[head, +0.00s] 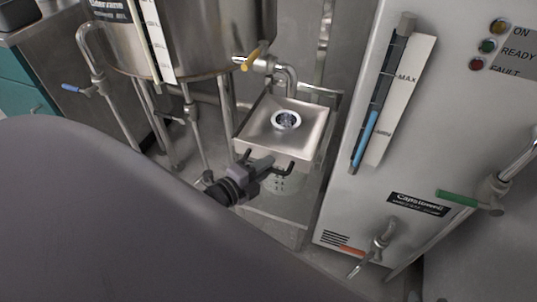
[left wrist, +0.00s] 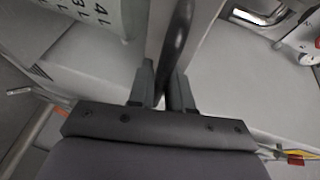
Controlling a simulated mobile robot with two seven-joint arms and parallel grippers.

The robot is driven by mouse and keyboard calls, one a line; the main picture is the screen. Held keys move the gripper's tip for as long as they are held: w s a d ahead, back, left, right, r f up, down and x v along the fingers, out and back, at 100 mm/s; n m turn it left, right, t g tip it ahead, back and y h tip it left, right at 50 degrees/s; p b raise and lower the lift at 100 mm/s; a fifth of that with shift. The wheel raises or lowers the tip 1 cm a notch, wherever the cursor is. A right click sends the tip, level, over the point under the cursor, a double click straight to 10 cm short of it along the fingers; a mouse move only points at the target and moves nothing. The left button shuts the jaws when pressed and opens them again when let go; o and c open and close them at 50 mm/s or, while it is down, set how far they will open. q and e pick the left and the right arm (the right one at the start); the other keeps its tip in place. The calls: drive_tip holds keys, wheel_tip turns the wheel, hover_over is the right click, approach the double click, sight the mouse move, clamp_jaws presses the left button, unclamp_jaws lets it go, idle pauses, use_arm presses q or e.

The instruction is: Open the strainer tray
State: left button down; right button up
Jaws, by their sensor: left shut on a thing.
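The strainer tray (head: 260,128) is a square metal tray with a round drain (head: 286,120) in its middle. It sits below a metal spout, between the large tank and the white machine. A dark handle (head: 289,168) sticks out at its front. My left gripper (head: 264,163) is at the left part of this handle and shut on it. In the left wrist view the dark handle bar (left wrist: 178,45) runs between the two fingers (left wrist: 162,88). Below the tray, a pale perforated part (head: 275,184) is partly hidden by the gripper. My right gripper is not in view.
The large metal tank (head: 205,35) on pipe legs stands at the back left, with an orange-handled valve (head: 250,60). The white machine (head: 345,205) stands close on the right, with a green-handled tap (head: 458,198). A metal frame surrounds the tray.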

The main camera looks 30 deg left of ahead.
use_arm(q)
drive_tip(key=s+d+p, duration=0.3)
drive_tip(key=s+p, duration=0.1)
drive_tip(key=s, duration=1.1)
drive_tip(key=shift+d+p, duration=0.3)
drive_tip(key=shift+p, duration=0.05)
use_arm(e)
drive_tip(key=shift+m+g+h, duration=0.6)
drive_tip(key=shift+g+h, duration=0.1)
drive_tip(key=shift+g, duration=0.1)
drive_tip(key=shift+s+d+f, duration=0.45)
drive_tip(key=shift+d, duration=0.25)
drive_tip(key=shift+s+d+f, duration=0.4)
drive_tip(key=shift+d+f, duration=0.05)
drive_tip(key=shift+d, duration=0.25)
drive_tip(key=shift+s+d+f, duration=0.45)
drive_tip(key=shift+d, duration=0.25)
use_arm(q)
drive_tip(key=c, duration=1.1)
unclamp_jaws()
drive_tip(key=shift+s, duration=0.15)
drive_tip(key=p+v, duration=0.1)
drive_tip(key=v, duration=0.6)
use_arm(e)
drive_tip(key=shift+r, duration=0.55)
